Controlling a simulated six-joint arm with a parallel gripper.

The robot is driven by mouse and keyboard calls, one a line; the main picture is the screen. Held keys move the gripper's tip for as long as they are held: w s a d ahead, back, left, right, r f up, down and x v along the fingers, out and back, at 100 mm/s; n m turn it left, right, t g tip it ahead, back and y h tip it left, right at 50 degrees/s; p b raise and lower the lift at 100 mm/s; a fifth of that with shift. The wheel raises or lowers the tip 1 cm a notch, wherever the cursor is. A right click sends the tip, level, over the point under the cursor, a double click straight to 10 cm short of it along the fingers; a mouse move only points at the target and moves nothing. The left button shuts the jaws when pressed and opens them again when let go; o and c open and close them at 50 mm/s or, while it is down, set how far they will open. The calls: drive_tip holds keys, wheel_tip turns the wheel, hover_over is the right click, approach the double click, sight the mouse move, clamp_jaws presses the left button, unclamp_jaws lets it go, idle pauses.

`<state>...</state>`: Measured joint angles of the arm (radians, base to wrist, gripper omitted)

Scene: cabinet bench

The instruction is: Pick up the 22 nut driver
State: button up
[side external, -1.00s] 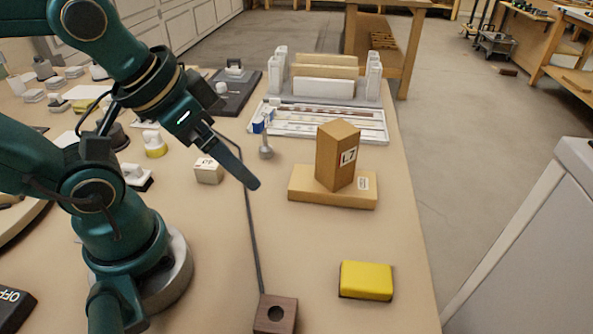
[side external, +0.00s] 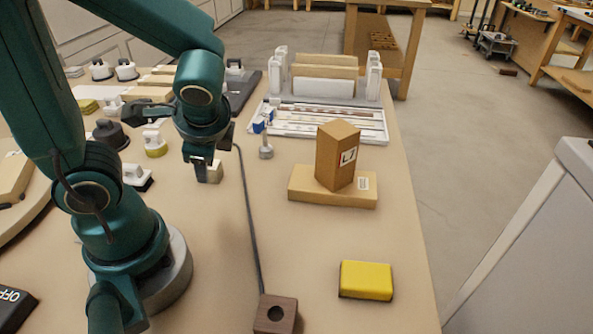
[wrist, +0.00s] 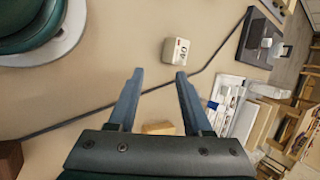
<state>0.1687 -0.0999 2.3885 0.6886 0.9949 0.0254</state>
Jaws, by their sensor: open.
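No "22" marking is readable, so I cannot tell for sure which thing is the 22 nut driver. A small grey upright piece with a round foot (side external: 266,149) stands on the bench in front of the white tray in the side view. A small blue and white piece (side external: 259,124) is just behind it. My gripper (side external: 203,174) points down over the bench, left of these, at the small labelled white block. In the wrist view my gripper (wrist: 158,75) is open and empty, its two blue-grey fingers apart. The white block (wrist: 176,50) lies beyond the fingertips there.
A tan block marked L7 (side external: 338,157) stands on a tan base (side external: 303,187). A yellow block (side external: 366,281) and dark wooden block with a hole (side external: 275,320) are nearer. A dark cable (side external: 249,219) crosses the bench. The white tray (side external: 372,138) is behind. The front middle is clear.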

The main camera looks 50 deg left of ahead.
sight(265, 137)
drive_tip(key=w+a+m+y, duration=0.1)
drive_tip(key=m, duration=0.1)
drive_tip(key=w+a+f+m+t+y, duration=0.1)
drive_tip(key=w+a+m+y, duration=0.1)
drive_tip(key=m, duration=0.1)
drive_tip(key=w+a+f+m+y, duration=0.1)
drive_tip(key=w+a+m, duration=0.1)
drive_tip(key=m, duration=0.1)
drive_tip(key=shift+w+f+t+y, duration=0.15)
drive_tip(key=shift+t+y, duration=0.15)
drive_tip(key=shift+t, duration=0.1)
drive_tip(key=w+f+m+t, duration=0.1)
drive_tip(key=m, duration=0.1)
drive_tip(key=w+f+m+t, duration=0.1)
drive_tip(key=w+m, duration=0.1)
drive_tip(key=w+m+t, duration=0.1)
drive_tip(key=m, duration=0.1)
drive_tip(key=shift+w+d+f+m+y, duration=0.2)
drive_tip(key=shift+w+f+m+y, duration=0.1)
drive_tip(key=shift+w+f, duration=0.1)
drive_tip(key=w+m+t, duration=0.2)
drive_tip(key=m, duration=0.1)
drive_tip(key=shift+w+r, duration=0.1)
drive_tip(key=shift+w, duration=0.3)
drive_tip(key=shift+w+a+f+h, duration=0.2)
drive_tip(key=shift+w+a+h, duration=0.05)
drive_tip(key=shift+w+h, duration=0.15)
drive_tip(key=shift+x, duration=2.1)
drive_tip(key=shift+r, duration=0.1)
clamp_jaws()
